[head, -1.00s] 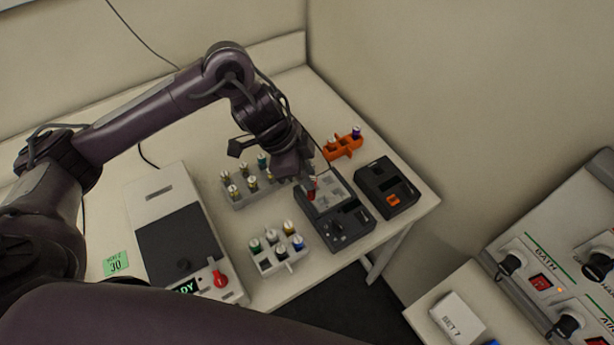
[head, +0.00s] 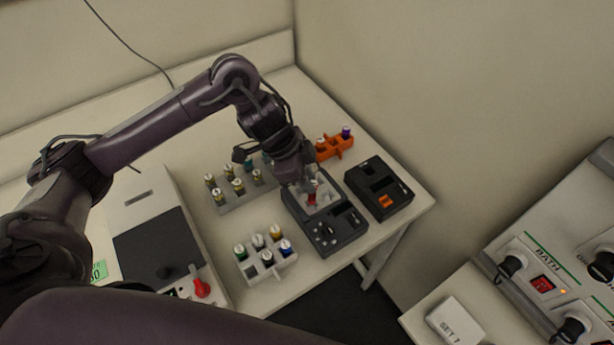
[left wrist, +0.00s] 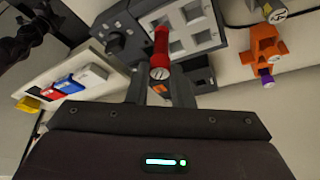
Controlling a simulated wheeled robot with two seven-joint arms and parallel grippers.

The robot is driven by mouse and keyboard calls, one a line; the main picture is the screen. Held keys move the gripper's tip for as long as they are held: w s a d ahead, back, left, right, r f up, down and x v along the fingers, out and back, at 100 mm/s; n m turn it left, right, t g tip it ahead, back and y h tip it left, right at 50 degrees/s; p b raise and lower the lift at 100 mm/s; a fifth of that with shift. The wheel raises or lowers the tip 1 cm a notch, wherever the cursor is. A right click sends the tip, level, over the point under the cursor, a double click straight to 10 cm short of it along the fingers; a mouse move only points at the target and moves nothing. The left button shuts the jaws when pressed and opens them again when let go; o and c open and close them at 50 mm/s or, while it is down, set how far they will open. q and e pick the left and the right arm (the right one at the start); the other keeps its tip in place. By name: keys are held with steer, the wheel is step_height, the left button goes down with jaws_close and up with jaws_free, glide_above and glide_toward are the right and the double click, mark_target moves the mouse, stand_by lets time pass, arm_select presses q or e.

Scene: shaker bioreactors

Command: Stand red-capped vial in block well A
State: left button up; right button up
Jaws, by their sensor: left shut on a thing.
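My left gripper (head: 304,188) is over the light grey well block of the dark block unit (head: 337,232). It is shut on the red-capped vial (head: 312,199), of which only a small red part shows in the head view. In the left wrist view the red vial (left wrist: 160,50) stands out between the two fingers (left wrist: 160,90), over the block's edge. Several square wells (left wrist: 193,12) of the light grey block show beside it and look empty. I cannot tell whether the vial's far end is inside a well. My right gripper is not in view.
A grey rack (head: 241,197) with several vials stands left of the block unit. A white rack (head: 283,262) of vials stands in front. An orange rack (head: 333,150) is behind, and a second dark unit (head: 379,187) is close on the right.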

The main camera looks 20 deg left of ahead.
arm_select(q)
steer(key=shift+f, duration=0.15)
steer(key=shift+p, duration=0.6)
stand_by(1.2)
steer(key=shift+f+b, duration=0.45)
steer(key=shift+f, duration=0.55)
stand_by(1.0)
steer(key=shift+f+b, duration=0.4)
steer(key=shift+f, duration=0.35)
steer(key=shift+f, duration=0.1)
steer(key=o, duration=1)
